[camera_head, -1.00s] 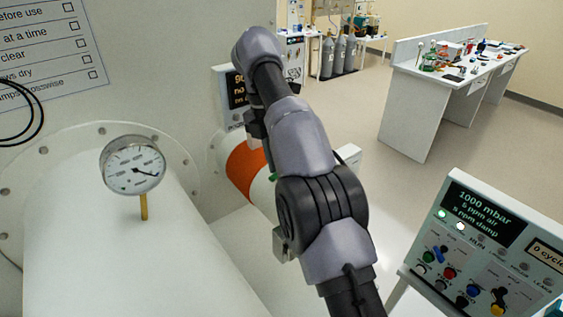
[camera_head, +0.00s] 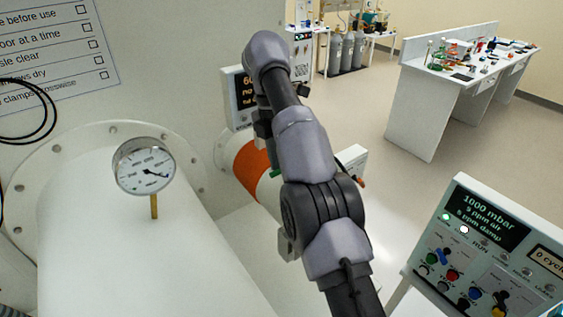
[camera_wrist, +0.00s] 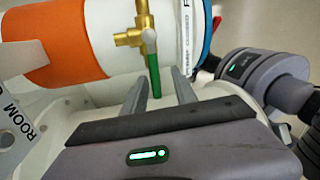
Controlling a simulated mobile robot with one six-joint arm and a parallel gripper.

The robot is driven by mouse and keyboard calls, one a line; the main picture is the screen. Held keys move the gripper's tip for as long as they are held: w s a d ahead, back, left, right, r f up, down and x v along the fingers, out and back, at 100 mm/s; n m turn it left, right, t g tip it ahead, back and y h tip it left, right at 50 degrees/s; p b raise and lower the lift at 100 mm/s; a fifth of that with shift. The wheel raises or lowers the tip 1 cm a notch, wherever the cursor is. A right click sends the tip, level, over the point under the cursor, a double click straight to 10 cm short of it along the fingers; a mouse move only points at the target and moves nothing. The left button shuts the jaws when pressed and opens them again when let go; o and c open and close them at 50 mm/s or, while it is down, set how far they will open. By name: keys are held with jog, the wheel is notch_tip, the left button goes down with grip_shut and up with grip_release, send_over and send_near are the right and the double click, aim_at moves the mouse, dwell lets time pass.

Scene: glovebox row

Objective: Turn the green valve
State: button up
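The green valve handle (camera_wrist: 154,72) hangs down from a brass valve body (camera_wrist: 137,37) on the white cylinder in the wrist view. My gripper (camera_wrist: 160,78) is open. Its two grey fingers stand on either side of the handle, with visible gaps. Nothing is clamped between them. In the head view a small green piece (camera_head: 275,172) shows beside my arm, below the orange band. My arm hides most of the valve and gripper there.
The white cylinder has an orange band (camera_head: 251,160). A large white cylinder with a round gauge (camera_head: 144,167) is at left. A control panel (camera_head: 490,245) stands at right front. Open floor (camera_head: 370,125) lies behind, before a white bench (camera_head: 420,105).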

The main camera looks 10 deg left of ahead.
notch_tip(320, 180, up, 4)
jog(key=p, duration=0.3)
jog(key=shift+p, duration=0.4)
jog(key=shift+s+f+b, duration=0.15)
jog(key=shift+f+b, duration=0.2)
jog(key=shift+b, duration=0.55)
jog(key=s+d+r+b, duration=0.1)
jog(key=s+d+b, duration=0.2)
jog(key=s+b, duration=0.4)
jog(key=s+d+b, duration=0.3)
jog(key=s+b, duration=0.4)
jog(key=shift+s+d+r+b, duration=0.2)
jog(key=shift+s+r+b, duration=0.05)
jog(key=shift+r+b, duration=0.15)
